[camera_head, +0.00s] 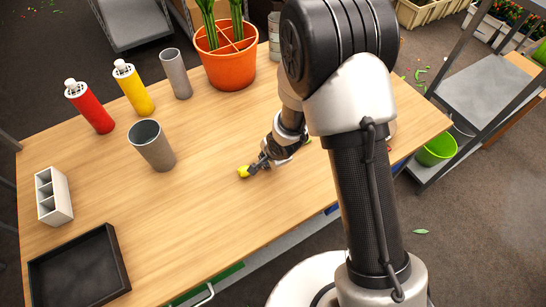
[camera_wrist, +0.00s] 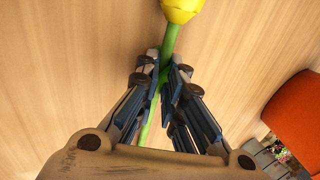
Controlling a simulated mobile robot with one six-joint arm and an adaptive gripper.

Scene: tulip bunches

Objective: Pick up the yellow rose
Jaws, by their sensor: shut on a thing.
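The yellow rose (camera_head: 244,171) shows in the head view near the middle of the wooden table. In the wrist view its yellow bloom (camera_wrist: 181,8) is at the top edge, with a green stem running down between the fingers. My gripper (camera_head: 262,161) is at the stem just below the bloom. In the wrist view my gripper (camera_wrist: 164,85) has its fingers shut on the green stem. Most of the stem is hidden behind my fingers and arm in the head view. I cannot tell whether the rose touches the table.
An orange divided pot (camera_head: 232,72) with green stems stands at the back. Grey cups (camera_head: 152,146), a red bottle (camera_head: 90,106) and a yellow bottle (camera_head: 134,88) stand left of my gripper. A white divided holder (camera_head: 62,205) and a black tray (camera_head: 80,272) are at far left. The table's middle is clear.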

